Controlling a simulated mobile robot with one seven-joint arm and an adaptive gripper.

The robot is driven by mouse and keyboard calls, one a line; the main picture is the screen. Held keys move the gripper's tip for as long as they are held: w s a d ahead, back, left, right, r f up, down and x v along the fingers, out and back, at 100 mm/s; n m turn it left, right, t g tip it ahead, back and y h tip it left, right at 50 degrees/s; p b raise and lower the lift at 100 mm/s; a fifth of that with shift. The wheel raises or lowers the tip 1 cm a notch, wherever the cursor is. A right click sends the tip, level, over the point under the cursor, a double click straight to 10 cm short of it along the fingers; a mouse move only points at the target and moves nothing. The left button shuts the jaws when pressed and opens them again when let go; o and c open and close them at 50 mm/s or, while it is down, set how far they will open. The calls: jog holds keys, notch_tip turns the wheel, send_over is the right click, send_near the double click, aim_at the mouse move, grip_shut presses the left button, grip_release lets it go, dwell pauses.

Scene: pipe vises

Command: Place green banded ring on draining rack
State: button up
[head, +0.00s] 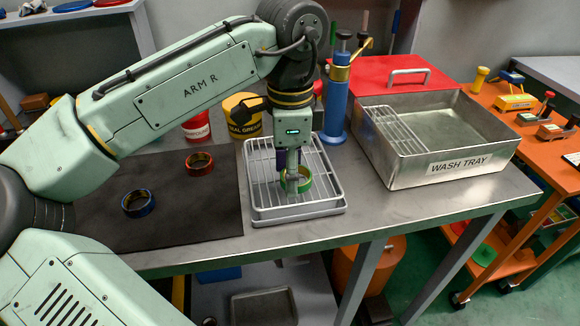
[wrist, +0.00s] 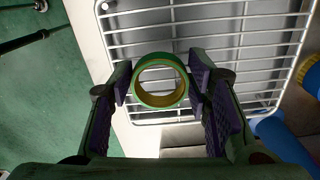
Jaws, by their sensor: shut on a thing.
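The green banded ring (head: 303,179) is at my gripper (head: 293,178), over the front right part of the draining rack (head: 263,203). In the wrist view the ring (wrist: 161,81) is between the two purple-padded fingers of my gripper (wrist: 160,85), which are shut on it. The rack's wire grid (wrist: 210,45) shows behind the ring there. I cannot tell whether the ring touches the wires. The rack stands in a shallow tray on the metal bench.
A blue-banded ring (head: 138,203) and a red-banded ring (head: 199,164) lie on the dark mat (head: 185,225) to the left. The wash tray (head: 430,160) is to the right. A yellow grease tub (head: 243,117) is behind.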

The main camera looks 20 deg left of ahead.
jog(key=o, duration=1.2)
notch_tip(320, 180, up, 12)
jog(key=p, duration=1)
jog(key=shift+r, duration=0.2)
